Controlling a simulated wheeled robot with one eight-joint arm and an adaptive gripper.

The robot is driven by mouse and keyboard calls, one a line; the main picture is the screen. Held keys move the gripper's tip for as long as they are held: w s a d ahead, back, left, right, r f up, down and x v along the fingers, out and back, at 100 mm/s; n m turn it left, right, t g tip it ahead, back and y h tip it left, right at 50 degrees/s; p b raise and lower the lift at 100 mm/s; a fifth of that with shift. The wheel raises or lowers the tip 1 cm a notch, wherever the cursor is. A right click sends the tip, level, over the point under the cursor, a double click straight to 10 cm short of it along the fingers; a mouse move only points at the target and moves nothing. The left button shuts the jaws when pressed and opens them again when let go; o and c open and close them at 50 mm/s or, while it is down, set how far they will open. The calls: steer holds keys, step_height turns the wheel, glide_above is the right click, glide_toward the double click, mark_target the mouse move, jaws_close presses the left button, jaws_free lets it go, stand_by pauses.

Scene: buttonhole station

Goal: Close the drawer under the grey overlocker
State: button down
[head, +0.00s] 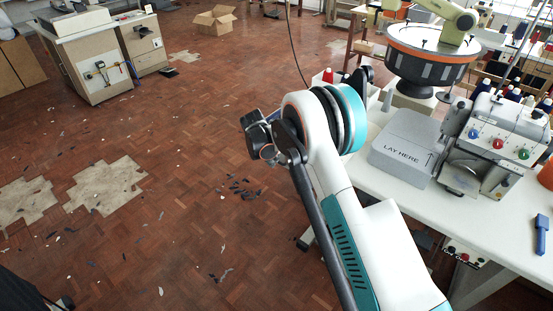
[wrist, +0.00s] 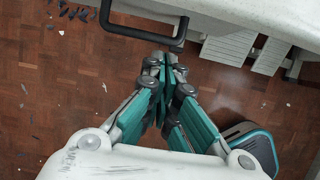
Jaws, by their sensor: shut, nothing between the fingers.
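The grey overlocker (head: 497,140) stands on the white table at the right of the head view, with blue, red and green dials on its front. The drawer under it is hidden behind my arm in the head view. In the wrist view a black loop handle (wrist: 146,34) juts out at the top, beside a pale edge; I cannot tell for sure that it belongs to the drawer. My gripper (wrist: 166,62) is shut and empty, its fingertips just below the handle's bar. I cannot tell whether they touch it.
Pale slatted pedals (wrist: 229,47) show below the table edge. The parquet floor (head: 165,215) at left is mostly clear, with scraps.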

steer(key=p+v, duration=0.4)
steer(key=v, duration=0.6)
steer(key=shift+s+a+r, duration=0.15)
steer(key=shift+s+a, duration=0.1)
steer(key=shift+s, duration=0.25)
